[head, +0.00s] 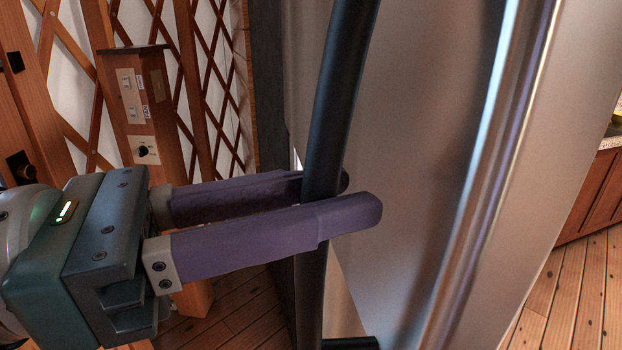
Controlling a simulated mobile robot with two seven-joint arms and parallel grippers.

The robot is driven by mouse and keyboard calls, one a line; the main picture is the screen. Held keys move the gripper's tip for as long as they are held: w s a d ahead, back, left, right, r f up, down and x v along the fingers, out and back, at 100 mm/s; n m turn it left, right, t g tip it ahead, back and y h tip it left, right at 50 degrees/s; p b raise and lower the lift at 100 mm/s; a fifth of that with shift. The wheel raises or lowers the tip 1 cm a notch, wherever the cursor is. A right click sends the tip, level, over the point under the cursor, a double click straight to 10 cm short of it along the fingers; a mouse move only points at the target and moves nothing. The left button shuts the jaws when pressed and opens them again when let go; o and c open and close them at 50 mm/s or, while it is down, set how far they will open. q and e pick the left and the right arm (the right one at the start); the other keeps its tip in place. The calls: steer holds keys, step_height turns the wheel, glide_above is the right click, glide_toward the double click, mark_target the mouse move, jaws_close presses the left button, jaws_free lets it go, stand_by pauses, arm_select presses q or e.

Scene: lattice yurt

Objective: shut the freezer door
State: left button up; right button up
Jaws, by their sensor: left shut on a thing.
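The freezer door (415,160) is a large grey metallic panel filling the middle and right of the head view. A dark, slightly curved upright handle bar (345,80) stands out from its left side. My left gripper (355,200) comes in from the left, with its two purple fingers on either side of the bar, shut on it. The nearer finger hides part of the bar. A bright trim edge (500,150) runs along the right of the panel. I cannot tell how far the door stands open. My right gripper is not in view.
A wooden post (150,110) with switches and a knob stands at the left, before the lattice wall (210,60). A wooden cabinet (597,195) with a speckled top shows at the far right. Plank floor (560,290) is bare at lower right.

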arm_select(q)
jaws_close()
stand_by(0.8)
